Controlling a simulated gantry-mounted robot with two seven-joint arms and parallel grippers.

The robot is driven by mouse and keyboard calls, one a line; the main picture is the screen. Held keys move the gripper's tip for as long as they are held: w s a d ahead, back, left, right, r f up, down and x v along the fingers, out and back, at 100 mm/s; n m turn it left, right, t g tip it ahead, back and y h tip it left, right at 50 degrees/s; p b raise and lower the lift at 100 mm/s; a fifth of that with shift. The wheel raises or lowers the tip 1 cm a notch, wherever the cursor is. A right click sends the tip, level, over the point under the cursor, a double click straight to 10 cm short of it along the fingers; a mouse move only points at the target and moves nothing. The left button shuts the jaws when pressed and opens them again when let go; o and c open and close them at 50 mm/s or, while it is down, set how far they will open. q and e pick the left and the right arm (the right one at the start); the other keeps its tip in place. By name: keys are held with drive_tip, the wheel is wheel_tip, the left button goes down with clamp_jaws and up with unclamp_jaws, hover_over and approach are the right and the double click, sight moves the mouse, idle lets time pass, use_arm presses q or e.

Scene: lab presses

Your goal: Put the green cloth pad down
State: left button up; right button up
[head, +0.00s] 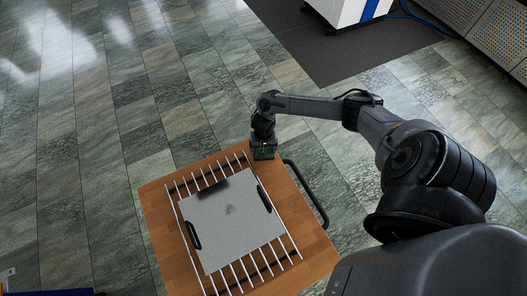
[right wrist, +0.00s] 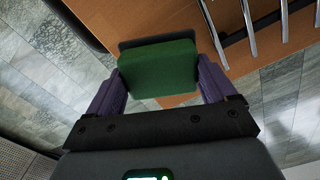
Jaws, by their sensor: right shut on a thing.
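The green cloth pad (right wrist: 160,68) is a green block between the purple fingers of my right gripper (right wrist: 161,84) in the right wrist view. The fingers are shut on its two sides. In the head view my right gripper (head: 263,147) is at the far right corner of the wooden tabletop, with a little of the pad (head: 265,155) showing below it. A dark flat piece (right wrist: 140,43) shows at the pad's far side. I cannot tell whether the pad touches the wood. My left gripper is not in view.
The wooden table (head: 158,212) carries a rack of metal rods (head: 283,238) with a grey plate (head: 236,232) on it. The plate has black handles and dark smudges. A black handle bar (head: 312,200) sticks out at the table's right side. Tiled floor surrounds it.

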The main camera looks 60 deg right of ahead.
wheel_tip(320, 180, down, 2)
drive_tip(key=shift+a+f, duration=0.1)
drive_tip(key=shift+f, duration=0.1)
drive_tip(key=o, duration=0.8)
